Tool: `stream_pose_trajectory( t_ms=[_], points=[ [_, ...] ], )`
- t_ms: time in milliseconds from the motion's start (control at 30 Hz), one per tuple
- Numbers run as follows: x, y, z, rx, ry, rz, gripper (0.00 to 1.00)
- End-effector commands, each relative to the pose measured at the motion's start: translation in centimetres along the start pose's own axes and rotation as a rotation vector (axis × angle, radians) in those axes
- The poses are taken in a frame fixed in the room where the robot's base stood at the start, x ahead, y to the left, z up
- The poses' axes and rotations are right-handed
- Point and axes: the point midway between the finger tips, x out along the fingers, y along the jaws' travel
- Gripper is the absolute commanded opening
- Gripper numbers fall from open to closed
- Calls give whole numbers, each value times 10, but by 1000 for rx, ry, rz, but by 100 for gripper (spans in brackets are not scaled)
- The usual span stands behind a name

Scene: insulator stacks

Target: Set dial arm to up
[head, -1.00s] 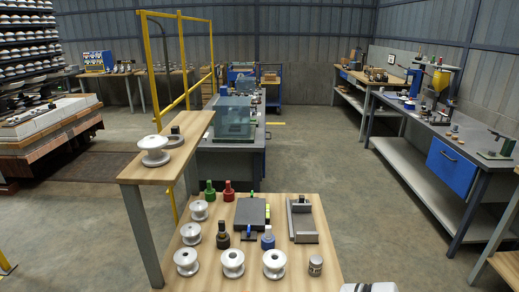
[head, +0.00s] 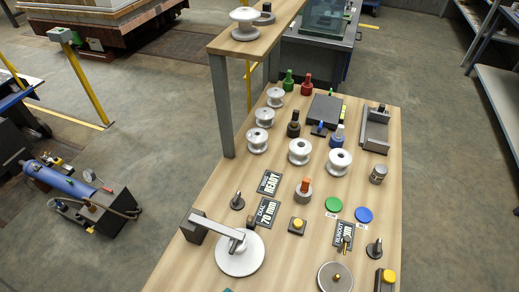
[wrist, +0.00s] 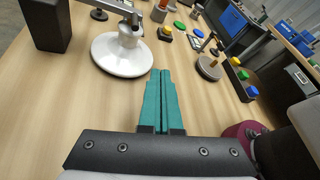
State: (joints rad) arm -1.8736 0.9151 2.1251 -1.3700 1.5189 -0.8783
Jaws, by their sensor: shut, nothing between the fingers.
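A white round disc (head: 240,258) lies at the front left of the wooden table. A grey arm (head: 217,226) reaches from a dark block (head: 194,228) out over this disc, lying about level; I take it for the dial arm. A plate reading "DIAL 70 mm" (head: 266,212) lies behind it. In the wrist view the disc (wrist: 123,55), part of the arm (wrist: 118,8) and the dark block (wrist: 46,24) show at upper left. My gripper (wrist: 160,72) has teal fingers pressed together and empty, to the right of the disc and apart from it.
A grey disc with a brass pin (head: 335,277), a yellow button box (head: 297,226), green (head: 334,204) and blue (head: 363,214) buttons stand nearby. White insulators (head: 300,151) stand farther back. Bare wood lies in front of the white disc.

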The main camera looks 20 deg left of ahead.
Motion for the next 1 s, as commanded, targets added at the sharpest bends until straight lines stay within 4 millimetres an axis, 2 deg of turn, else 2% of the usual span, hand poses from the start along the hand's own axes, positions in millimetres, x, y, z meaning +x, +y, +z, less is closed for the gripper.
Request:
stream_pose_trajectory(
  t_ms=[33,100,233,667,800,1000],
  points=[
    [-9,8,-11,-78,-51,61,0],
    [-16,16,-18,-145,-94,115,0],
    [-8,19,-20,-167,-109,130,0],
    [83,30,-11,-163,-103,123,0],
    [71,33,11,-158,-103,131,0],
    [64,34,24,-159,-103,130,0]
  ],
)
